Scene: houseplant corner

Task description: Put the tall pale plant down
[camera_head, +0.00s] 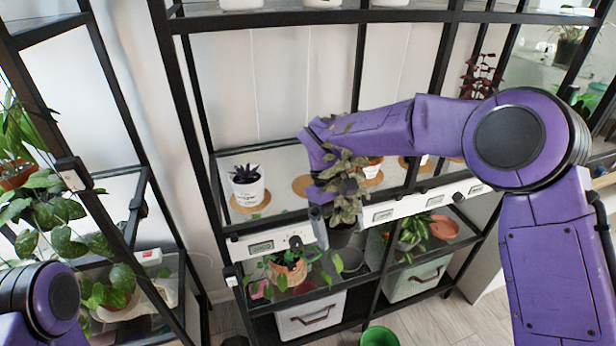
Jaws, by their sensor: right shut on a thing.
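The tall pale plant (347,205) has greyish-green, drooping leaves and stands roughly upright in a dark pot (342,238). My right gripper (326,190) reaches in from the right and is shut on this plant, in front of the middle shelf (285,219). Leaves cover part of the fingers, so the exact grip point is hidden. I cannot tell whether the pot touches anything below. My left arm shows only at the lower left corner; its gripper is out of view.
On the middle shelf, a white pot (247,188) with a dark spiky plant stands on a round cork mat (262,205). Another cork mat (301,186) lies partly behind my gripper. Black rack posts flank the shelf. A terracotta-potted plant (290,270) stands below, and a green pot (379,337) is on the floor.

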